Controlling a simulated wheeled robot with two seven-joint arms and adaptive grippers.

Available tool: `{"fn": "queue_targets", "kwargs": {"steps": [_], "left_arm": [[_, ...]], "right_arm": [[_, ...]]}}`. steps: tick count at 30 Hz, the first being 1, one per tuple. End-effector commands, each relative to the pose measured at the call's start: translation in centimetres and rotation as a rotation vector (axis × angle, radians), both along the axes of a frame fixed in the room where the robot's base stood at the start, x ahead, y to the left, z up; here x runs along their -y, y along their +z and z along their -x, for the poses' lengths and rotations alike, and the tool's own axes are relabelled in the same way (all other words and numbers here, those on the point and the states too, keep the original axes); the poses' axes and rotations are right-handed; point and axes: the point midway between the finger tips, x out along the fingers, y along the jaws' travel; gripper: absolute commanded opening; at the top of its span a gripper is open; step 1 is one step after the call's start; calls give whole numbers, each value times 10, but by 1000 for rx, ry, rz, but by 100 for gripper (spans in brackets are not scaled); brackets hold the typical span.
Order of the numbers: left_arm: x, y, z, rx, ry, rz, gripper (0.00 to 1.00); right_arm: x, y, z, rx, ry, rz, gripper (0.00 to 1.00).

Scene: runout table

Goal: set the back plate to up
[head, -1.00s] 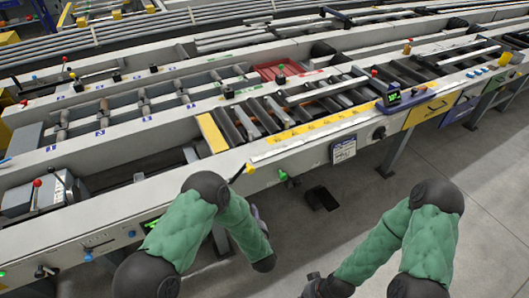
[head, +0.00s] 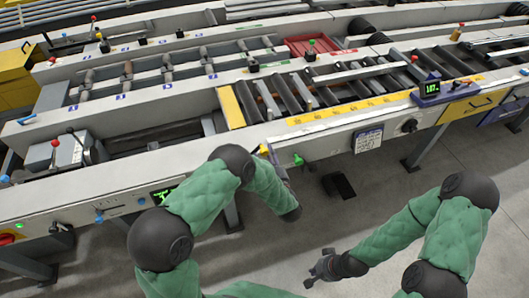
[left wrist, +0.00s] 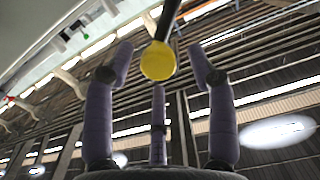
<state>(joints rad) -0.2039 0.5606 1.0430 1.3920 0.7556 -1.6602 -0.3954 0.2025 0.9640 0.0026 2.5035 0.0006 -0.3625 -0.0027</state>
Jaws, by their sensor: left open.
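A lever with a yellow knob (head: 264,149) sticks out from the front of the runout table (head: 330,128). In the left wrist view the yellow knob (left wrist: 158,61) on its dark rod shows between the spread fingers of my left gripper (left wrist: 160,75). The gripper is open, and no finger visibly closes on the knob. In the head view my left gripper (head: 279,163) is close below the knob, partly hidden by my forearm. My right gripper (head: 318,268) hangs over the floor, away from the table; its finger opening is unclear. I cannot tell which part is the back plate.
A green knob (head: 298,160) sits just right of the yellow one on the table front. A small display box (head: 430,90) and a black dial (head: 409,126) are further right. A lever box (head: 68,152) stands at left.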

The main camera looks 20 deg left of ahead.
Motion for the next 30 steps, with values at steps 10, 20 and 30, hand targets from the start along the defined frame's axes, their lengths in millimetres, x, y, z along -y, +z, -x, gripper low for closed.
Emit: {"fn": "queue_targets", "kwargs": {"steps": [10, 20, 30], "left_arm": [[-14, -1, -21, -2, -1, 0, 56], [-14, 0, -21, -2, -1, 0, 31], [-15, 1, -21, 2, -1, 3, 0]], "right_arm": [[0, -5, 0, 1, 0, 0, 0], [0, -5, 0, 1, 0, 0, 0], [0, -5, 0, 1, 0, 0, 0]]}}
